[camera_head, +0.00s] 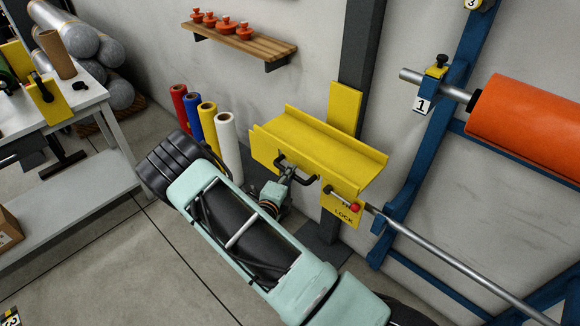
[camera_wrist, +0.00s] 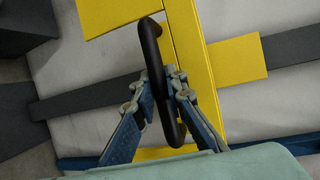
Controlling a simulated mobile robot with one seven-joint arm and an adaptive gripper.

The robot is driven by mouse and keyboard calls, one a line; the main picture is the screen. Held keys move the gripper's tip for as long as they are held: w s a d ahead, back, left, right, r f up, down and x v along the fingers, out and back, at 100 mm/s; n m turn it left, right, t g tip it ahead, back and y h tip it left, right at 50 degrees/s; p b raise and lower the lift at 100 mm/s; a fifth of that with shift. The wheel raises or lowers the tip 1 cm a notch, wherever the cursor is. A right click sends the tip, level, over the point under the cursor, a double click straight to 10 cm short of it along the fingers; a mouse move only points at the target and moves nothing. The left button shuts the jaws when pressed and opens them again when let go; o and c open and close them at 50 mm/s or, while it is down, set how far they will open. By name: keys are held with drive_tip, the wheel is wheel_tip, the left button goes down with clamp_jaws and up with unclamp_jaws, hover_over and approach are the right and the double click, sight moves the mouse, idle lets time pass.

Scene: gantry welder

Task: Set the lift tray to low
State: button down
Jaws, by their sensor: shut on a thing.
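The yellow lift tray (camera_head: 322,152) is a long trough mounted on a dark upright post (camera_head: 361,70). Its yellow side also fills part of the wrist view (camera_wrist: 183,45). A black handle (camera_head: 308,182) sticks out from the tray's near side. In the wrist view the black handle (camera_wrist: 152,60) runs between the fingers of my gripper (camera_wrist: 166,92), which is shut on it. In the head view my gripper (camera_head: 288,172) is at the left part of the handle, partly hidden by my arm.
A blue rack (camera_head: 440,100) with an orange roll (camera_head: 525,125) stands to the right, with a long metal bar (camera_head: 450,258) low beside it. Several colored rolls (camera_head: 226,145) stand behind my arm. A wooden shelf (camera_head: 238,42) hangs on the wall. A workbench (camera_head: 75,105) is at left.

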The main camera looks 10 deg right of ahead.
wheel_tip(320, 180, down, 11)
drive_tip(key=b, duration=0.5)
drive_tip(key=shift+s, duration=0.3)
drive_tip(key=c, duration=1.9)
unclamp_jaws()
drive_tip(key=shift+w, duration=0.1)
drive_tip(key=shift+c, duration=0.2)
drive_tip(key=shift+r, duration=0.2)
drive_tip(key=shift+w, duration=0.1)
drive_tip(key=v, duration=1.2)
